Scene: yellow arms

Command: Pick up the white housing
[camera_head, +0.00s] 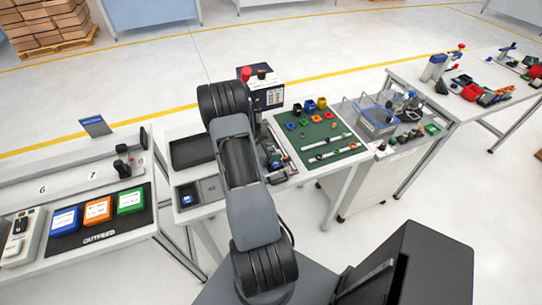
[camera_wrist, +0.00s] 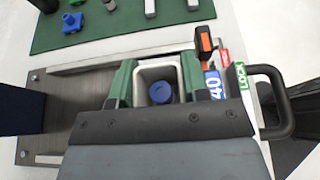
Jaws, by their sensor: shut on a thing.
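The white housing (camera_wrist: 157,71) is an open, box-like cup with a round blue part (camera_wrist: 161,93) inside it. In the wrist view it sits between the two green-sided fingers of my gripper (camera_wrist: 158,82), which are shut on its left and right sides. The near side of the housing is hidden by the dark gripper body. It is over or in a grey metal fixture (camera_wrist: 48,128); I cannot tell whether it touches the fixture.
A black handle (camera_wrist: 284,102) with a green LOCK label (camera_wrist: 240,76) stands close on the right, beside a blue 40 label (camera_wrist: 213,85) and an orange-black part (camera_wrist: 204,40). A green mat (camera_head: 322,142) with small coloured parts lies beyond. A black tray (camera_head: 192,151) is left of my arm.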

